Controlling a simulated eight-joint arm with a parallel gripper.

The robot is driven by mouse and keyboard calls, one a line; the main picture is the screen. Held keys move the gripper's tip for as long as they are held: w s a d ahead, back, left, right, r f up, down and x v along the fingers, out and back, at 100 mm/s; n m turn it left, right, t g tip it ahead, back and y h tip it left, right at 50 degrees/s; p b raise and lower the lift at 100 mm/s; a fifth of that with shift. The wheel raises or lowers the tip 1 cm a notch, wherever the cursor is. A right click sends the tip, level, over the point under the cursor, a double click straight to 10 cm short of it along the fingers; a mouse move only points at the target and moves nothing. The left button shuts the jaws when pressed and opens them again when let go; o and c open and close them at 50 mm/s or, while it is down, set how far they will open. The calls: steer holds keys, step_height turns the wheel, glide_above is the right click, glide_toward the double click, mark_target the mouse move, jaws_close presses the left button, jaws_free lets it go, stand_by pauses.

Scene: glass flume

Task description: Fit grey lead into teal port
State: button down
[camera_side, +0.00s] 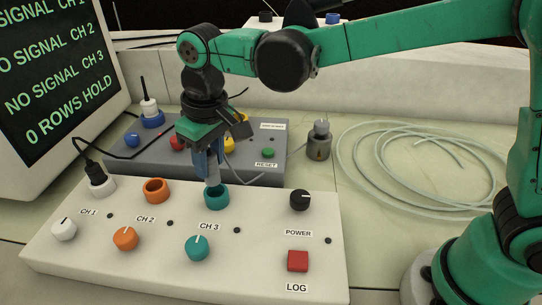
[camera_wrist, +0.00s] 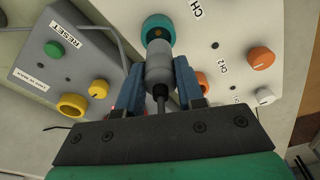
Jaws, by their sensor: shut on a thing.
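My gripper (camera_side: 211,160) points down over the white panel and is shut on the grey lead's plug (camera_side: 212,177). In the wrist view, the blue fingers of my gripper (camera_wrist: 159,78) flank the grey plug (camera_wrist: 158,62), and its dark cable runs back toward my palm. The teal port (camera_side: 216,197) is a raised ring above the CH 3 label; it also shows in the wrist view (camera_wrist: 157,24). The plug's lower end is at the port's mouth and looks close to upright. I cannot tell how deep it sits.
The white panel (camera_side: 180,270) also carries an empty orange port (camera_side: 156,190), a white port with a black plug (camera_side: 95,174), knobs and a red LOG button (camera_side: 297,261). A grey box (camera_side: 270,140) stands behind. The screen (camera_side: 50,80) reads NO SIGNAL. Clear tubing (camera_side: 400,205) lies right.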

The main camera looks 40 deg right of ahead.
mark_target(213, 178)
steer(key=shift+f, duration=2)
steer(key=c, duration=0.5)
jaws_free()
steer(key=shift+f, duration=0.15)
steer(key=shift+c, duration=0.2)
step_height(213, 178, up, 12)
steer(key=s, duration=0.1)
steer(key=s+d+f+m+t, duration=0.2)
steer(key=s+d+f+t, duration=0.1)
steer(key=d, duration=0.5)
steer(key=s+d+f+m+t, duration=0.2)
steer(key=s+d, duration=0.3)
steer(key=d, duration=0.4)
steer(key=shift+s+d+f+t, duration=0.15)
steer(key=shift+f+t, duration=0.25)
steer(key=shift+f, duration=0.4)
